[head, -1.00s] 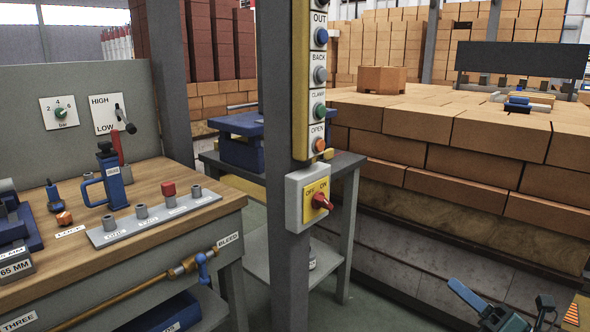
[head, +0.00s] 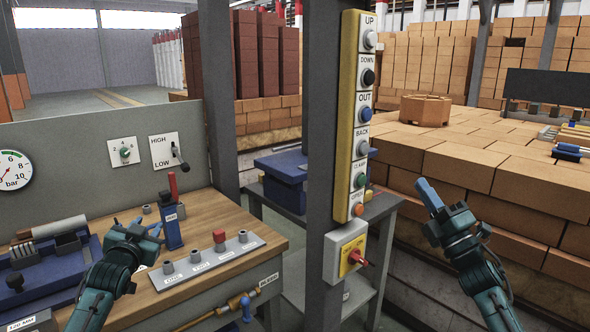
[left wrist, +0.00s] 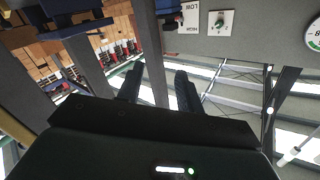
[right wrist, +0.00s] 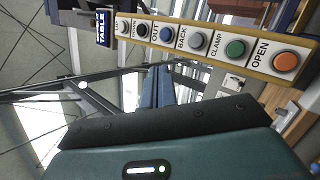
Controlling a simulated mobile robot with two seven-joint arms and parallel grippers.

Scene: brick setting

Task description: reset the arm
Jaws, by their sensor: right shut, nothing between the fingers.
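My left gripper (head: 150,226) is raised over the wooden workbench at the left of the head view, near the blue tool with a red handle (head: 172,222). Its two dark fingers stand apart and empty in the left wrist view (left wrist: 160,85). My right gripper (head: 427,190) is in front of the brick stack, right of the control post. Its blue fingers are together with nothing between them, and they also show in the right wrist view (right wrist: 158,85).
A post with a yellow button panel (head: 350,120) and red switch (head: 356,259) stands between my arms. A large brick stack (head: 530,180) fills the right side.

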